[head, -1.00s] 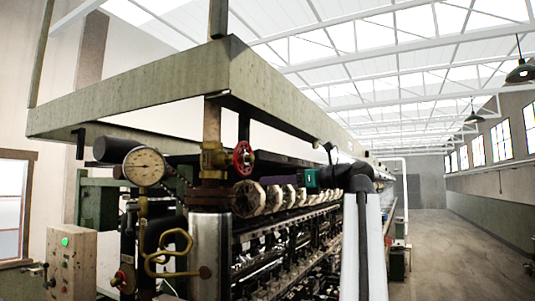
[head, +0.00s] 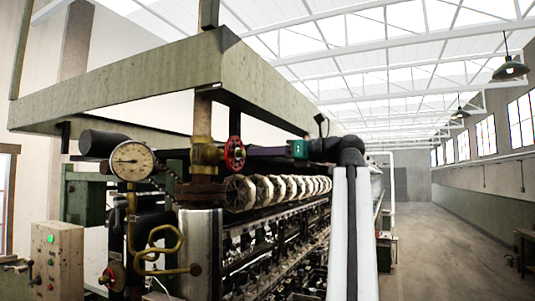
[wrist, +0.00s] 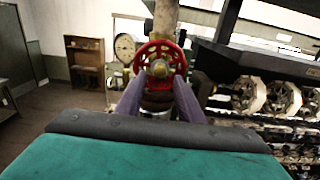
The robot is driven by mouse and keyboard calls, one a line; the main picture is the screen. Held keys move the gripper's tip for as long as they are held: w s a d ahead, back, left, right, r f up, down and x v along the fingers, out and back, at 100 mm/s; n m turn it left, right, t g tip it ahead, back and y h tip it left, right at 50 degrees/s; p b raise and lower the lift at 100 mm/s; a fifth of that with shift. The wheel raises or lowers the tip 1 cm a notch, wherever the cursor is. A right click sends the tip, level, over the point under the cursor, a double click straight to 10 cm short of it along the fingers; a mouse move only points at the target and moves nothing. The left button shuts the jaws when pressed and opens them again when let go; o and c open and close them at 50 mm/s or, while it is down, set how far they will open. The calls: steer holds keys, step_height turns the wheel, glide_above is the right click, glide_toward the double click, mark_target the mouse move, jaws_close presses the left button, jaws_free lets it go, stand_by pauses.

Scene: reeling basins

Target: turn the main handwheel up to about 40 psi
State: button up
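The main handwheel (head: 235,153) is red with spokes and sits on a brass valve on the upright pipe. In the wrist view the handwheel (wrist: 161,47) faces me. My gripper (wrist: 160,78) is open, its two purple fingers apart at the wheel's lower left and lower right. I cannot tell whether they touch the rim. In the head view my gripper (head: 252,153) reaches the wheel from the right. The pressure gauge (head: 131,160) is round and cream-faced, left of the wheel; its needle points left, figures too small to read. It also shows in the wrist view (wrist: 125,47).
A smaller red handwheel (head: 115,272) is low on the left pipework. A control box (head: 57,262) with a green light stands at far left. A row of reels (head: 285,190) runs behind the valve. A large beam frame (head: 140,82) hangs above. The aisle at right is clear.

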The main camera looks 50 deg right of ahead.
mark_target(244, 153)
steer(key=shift+x, duration=2.6)
